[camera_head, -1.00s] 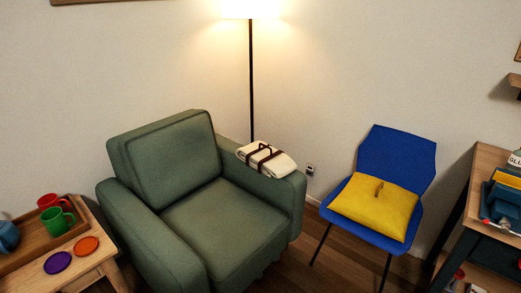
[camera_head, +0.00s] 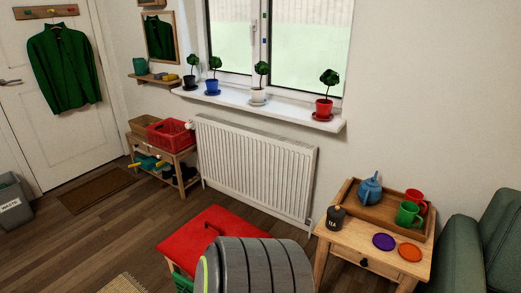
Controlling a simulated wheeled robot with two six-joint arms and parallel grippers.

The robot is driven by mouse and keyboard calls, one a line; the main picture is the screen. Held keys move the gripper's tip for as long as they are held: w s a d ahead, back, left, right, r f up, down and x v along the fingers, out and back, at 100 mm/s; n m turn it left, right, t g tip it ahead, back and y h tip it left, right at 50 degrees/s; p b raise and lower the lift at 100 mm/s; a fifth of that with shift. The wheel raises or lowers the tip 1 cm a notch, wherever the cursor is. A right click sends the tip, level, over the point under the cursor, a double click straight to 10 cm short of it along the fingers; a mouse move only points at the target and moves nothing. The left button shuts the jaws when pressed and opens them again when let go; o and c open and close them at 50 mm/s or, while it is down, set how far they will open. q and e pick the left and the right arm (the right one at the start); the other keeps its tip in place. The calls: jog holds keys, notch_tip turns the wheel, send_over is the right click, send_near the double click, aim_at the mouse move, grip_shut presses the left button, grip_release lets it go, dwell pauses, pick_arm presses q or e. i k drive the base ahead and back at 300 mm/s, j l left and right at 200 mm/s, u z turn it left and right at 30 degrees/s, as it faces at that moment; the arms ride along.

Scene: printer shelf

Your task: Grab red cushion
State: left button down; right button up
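The red cushion (camera_head: 196,231) lies flat on a low wooden-legged seat in the lower middle of the head view. Neither of my grippers shows in the view, and nothing is seen touching the visible part of the cushion.
A small wooden table (camera_head: 340,242) with a tray, cups and a teapot stands right of the cushion. A white radiator (camera_head: 252,170) is behind it. A shoe rack (camera_head: 164,173) with a red basket (camera_head: 171,135) stands back left. The wooden floor (camera_head: 120,225) on the left is mostly open.

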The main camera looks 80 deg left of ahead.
aim_at(185, 246)
jog(key=u, duration=3.1)
jog(key=l, duration=0.1)
jog(key=k+z, duration=0.05)
